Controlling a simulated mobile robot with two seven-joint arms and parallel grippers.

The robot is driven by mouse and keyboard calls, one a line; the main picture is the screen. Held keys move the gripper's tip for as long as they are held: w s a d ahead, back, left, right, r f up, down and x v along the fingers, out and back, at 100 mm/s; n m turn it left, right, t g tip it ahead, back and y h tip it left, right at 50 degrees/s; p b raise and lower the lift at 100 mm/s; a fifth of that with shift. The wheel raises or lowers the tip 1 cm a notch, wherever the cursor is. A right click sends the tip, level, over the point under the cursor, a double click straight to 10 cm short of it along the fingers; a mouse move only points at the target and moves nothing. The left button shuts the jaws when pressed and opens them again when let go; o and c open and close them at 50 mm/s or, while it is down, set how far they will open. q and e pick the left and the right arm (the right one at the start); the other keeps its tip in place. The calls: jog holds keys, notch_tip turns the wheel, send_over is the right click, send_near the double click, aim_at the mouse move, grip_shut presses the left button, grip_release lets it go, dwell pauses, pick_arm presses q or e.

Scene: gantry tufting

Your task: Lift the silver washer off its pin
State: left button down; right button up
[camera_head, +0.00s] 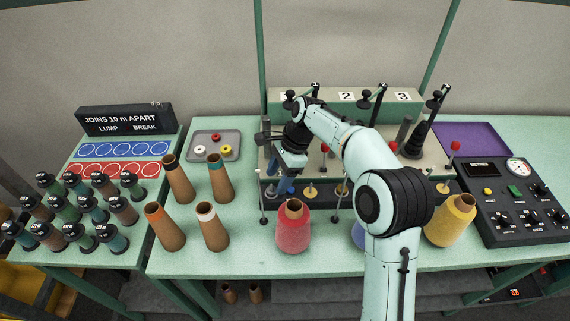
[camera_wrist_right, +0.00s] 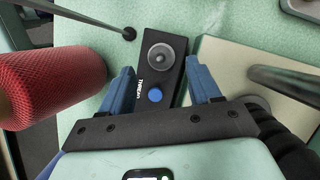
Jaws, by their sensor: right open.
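In the right wrist view a round grey silver washer (camera_wrist_right: 161,57) lies flat on a black block (camera_wrist_right: 157,118) marked THREAD, with a pin at its centre. A blue button sits on the same block, nearer to me. My right gripper (camera_wrist_right: 160,72) is open, its two blue fingers apart on either side of the block. The washer appears between and just beyond the fingertips, with nothing held. In the head view the right gripper (camera_head: 287,183) is over the left end of the machine's front, and I cannot make out the washer there. My left gripper is not in view.
A red thread cone (camera_head: 293,228) stands close in front of the gripper; it also shows in the wrist view (camera_wrist_right: 55,88). A thin metal post (camera_head: 262,205) is nearby at left. A grey tray (camera_head: 216,142) holds small rings. A yellow cone (camera_head: 450,220) stands right.

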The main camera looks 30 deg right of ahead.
aim_at(273, 187)
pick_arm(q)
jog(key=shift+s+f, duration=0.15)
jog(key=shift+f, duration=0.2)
pick_arm(e)
jog(key=shift+x, duration=1.75)
